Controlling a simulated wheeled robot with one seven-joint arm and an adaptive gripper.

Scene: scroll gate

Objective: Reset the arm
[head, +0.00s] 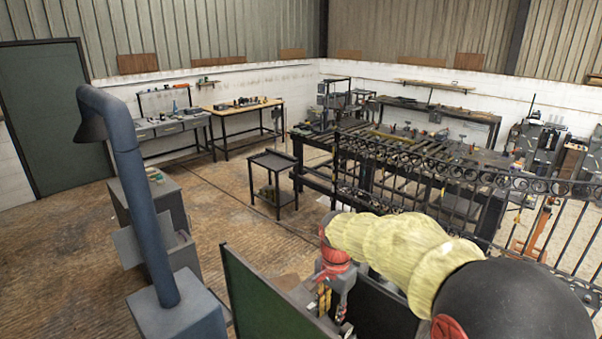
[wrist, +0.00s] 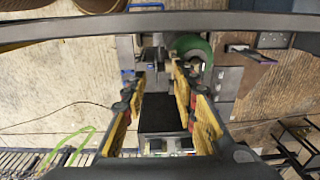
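My gripper (head: 326,300) hangs at the end of my arm in the lower middle of the head view, near dark green panels. In the wrist view my gripper (wrist: 159,72) shows two yellow-padded fingers standing apart. Nothing is held between them; a dark block (wrist: 161,113) and grey machine parts show through the gap, seemingly beyond the fingers. The black scroll gate (head: 462,170) stands behind my arm and runs to the right edge. My arm hides part of its lower bars.
A green panel (head: 262,300) stands close to my gripper. A blue-grey post with a hood (head: 143,200) rises at the left. A small black cart (head: 272,162) stands mid-floor. Long workbenches line the back wall. The brown floor around the cart is mostly clear.

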